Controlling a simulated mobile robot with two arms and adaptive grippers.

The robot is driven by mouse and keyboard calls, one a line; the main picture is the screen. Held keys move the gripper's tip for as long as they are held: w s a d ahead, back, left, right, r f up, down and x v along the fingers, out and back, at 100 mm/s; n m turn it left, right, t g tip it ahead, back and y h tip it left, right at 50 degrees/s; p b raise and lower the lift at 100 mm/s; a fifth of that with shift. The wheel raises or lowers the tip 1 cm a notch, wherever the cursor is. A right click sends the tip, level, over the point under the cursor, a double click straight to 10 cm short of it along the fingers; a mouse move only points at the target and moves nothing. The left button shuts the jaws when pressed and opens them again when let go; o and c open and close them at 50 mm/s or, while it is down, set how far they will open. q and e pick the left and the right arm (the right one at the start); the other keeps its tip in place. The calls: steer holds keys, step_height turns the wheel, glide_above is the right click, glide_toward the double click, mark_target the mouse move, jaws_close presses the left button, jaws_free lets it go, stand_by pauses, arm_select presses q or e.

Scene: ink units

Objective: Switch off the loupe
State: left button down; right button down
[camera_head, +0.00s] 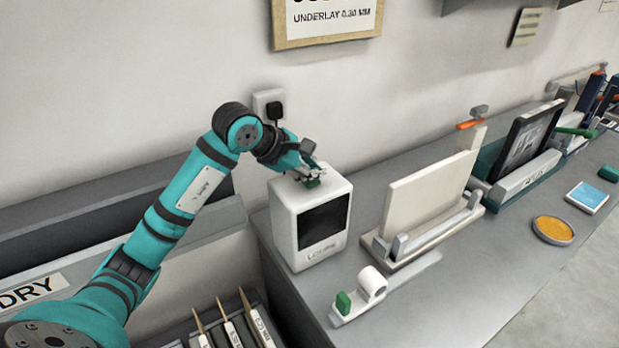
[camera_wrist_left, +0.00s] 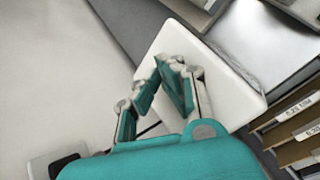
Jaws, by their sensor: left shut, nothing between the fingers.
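The loupe (camera_head: 296,233) is a white box with rounded edges, a dark square screen and lettering on its front. It stands upright at the near left end of the grey counter. Its white top (camera_wrist_left: 228,92) also shows in the left wrist view. My left gripper (camera_head: 312,180) is shut and empty, with its teal fingertips over the top of the loupe. I cannot tell whether they touch it. The fingers (camera_wrist_left: 172,66) hide part of the top in the wrist view, and no switch shows clearly. My right gripper is out of view.
A black plug sits in a wall socket (camera_head: 262,98) behind the loupe. A cream panel in a stand (camera_head: 425,237) is to its right. A white holder with a roll (camera_head: 358,298) stands in front.

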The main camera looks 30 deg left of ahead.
mark_target(313, 180)
arm_select(q)
steer(key=shift+r+p, duration=1.65)
steer(key=shift+r, duration=1.4)
steer(key=shift+f, duration=0.1)
